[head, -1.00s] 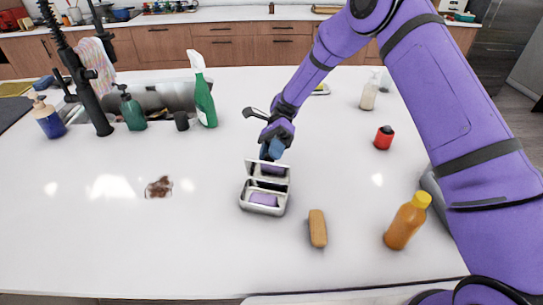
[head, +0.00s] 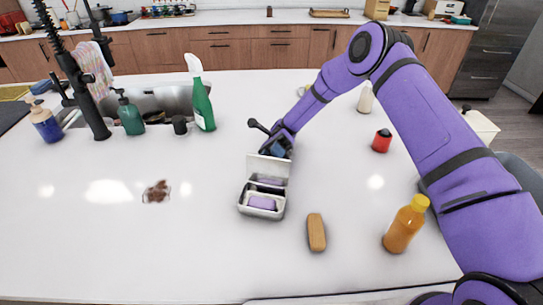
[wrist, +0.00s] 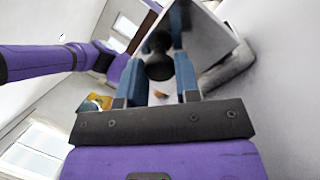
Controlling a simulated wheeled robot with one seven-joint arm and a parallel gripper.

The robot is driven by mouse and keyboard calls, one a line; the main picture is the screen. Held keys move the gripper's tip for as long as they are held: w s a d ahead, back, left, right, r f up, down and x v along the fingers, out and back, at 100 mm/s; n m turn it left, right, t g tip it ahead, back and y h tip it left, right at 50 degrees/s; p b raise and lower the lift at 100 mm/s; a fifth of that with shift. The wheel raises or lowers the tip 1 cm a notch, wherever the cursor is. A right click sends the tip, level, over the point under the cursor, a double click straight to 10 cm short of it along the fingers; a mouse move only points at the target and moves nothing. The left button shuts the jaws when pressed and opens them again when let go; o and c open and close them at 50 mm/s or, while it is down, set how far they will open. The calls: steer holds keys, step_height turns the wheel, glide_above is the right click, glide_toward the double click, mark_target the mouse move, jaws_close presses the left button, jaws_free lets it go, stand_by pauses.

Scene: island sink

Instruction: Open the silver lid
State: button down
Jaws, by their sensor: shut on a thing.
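The silver box (head: 243,198) stands on the white counter, with purple pieces inside. Its silver lid (head: 267,167) is raised at the far side, standing up from the hinge edge. My gripper (head: 275,150) is at the top edge of the lid, shut on it. In the wrist view the lid (wrist: 195,35) is a large grey panel by the blue fingers of my gripper (wrist: 160,65). A dark round shape shows between the fingers; I cannot tell what it is. The exact contact with the lid is hidden in the head view.
A wooden block (head: 316,232) lies right of the box, and an orange bottle (head: 405,225) stands farther right. A red container (head: 381,141) is behind them. A small brown item (head: 157,192) lies left. A green spray bottle (head: 203,106) stands by the sink. The front counter is clear.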

steer(key=c, duration=0.8)
jaws_free()
steer(key=shift+r, duration=0.3)
steer(key=r, duration=0.1)
steer(key=s+r, duration=0.1)
steer(key=r, duration=0.1)
steer(key=shift+d, duration=0.15)
steer(key=s+d+r, duration=0.1)
steer(key=s+d, duration=0.3)
steer(key=s, duration=1)
steer(key=shift+s+d+r, duration=0.15)
steer(key=shift+s+r, duration=0.05)
steer(key=w+d+r, duration=0.2)
steer(key=w+r, duration=0.6)
steer(key=r, duration=0.1)
steer(key=shift+d, duration=0.15)
